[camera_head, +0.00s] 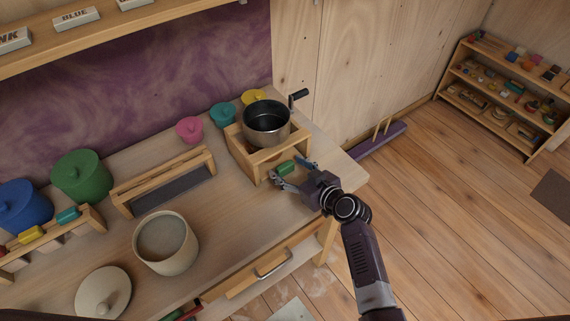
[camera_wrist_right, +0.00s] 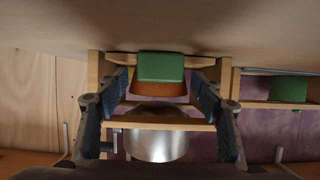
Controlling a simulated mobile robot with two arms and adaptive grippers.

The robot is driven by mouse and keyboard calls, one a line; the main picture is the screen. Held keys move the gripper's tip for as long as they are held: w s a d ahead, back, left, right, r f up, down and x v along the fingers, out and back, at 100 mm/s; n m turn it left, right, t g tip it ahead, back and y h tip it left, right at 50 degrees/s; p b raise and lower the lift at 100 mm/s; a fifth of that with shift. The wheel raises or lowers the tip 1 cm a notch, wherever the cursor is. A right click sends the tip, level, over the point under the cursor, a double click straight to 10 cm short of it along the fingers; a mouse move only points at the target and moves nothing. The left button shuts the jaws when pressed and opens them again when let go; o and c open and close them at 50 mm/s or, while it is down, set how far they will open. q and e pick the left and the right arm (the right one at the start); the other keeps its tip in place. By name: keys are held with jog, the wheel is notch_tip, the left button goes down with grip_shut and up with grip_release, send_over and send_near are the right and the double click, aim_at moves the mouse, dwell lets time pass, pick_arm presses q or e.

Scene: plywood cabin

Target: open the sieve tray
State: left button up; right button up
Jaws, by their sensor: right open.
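The wooden sieve stand (camera_head: 240,150) is at the back right of the workbench. It carries a metal pot with a dark crank handle (camera_head: 266,122). A green block-shaped handle (camera_head: 286,167) shows low at the stand's front; I take it to be the sieve tray's handle. In the right wrist view the green handle (camera_wrist_right: 160,67) has a brown-orange part beside it. My right gripper (camera_head: 290,172) is open, with its fingers on either side of the green handle. Contact cannot be made out. The rest of the tray is hidden inside the stand. My left gripper is not in view.
A beige pot (camera_head: 166,243) stands near the front. The bench surface between rack and stand is clear.

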jog(key=shift+w+a+f, duration=0.25)
jog(key=shift+w+a, duration=0.05)
jog(key=shift+w, duration=0.2)
jog(key=shift+w+a+f, duration=0.1)
jog(key=shift+w+a, duration=0.1)
jog(key=shift+w, duration=0.05)
jog(key=shift+w+f, duration=0.1)
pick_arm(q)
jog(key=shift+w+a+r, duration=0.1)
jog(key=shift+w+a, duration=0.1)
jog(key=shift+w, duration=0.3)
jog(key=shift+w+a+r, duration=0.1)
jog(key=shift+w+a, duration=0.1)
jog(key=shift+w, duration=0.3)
pick_arm(e)
jog(key=shift+c, duration=0.3)
grip_shut()
jog(key=s+d, duration=0.2)
jog(key=s, duration=0.1)
jog(key=s+d, duration=0.3)
jog(key=s, duration=0.1)
jog(key=s+d, duration=0.3)
jog(key=s, duration=0.1)
jog(key=shift+b, duration=0.4)
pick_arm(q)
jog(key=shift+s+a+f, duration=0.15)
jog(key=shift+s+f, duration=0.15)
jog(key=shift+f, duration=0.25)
pick_arm(e)
jog(key=shift+s, duration=0.1)
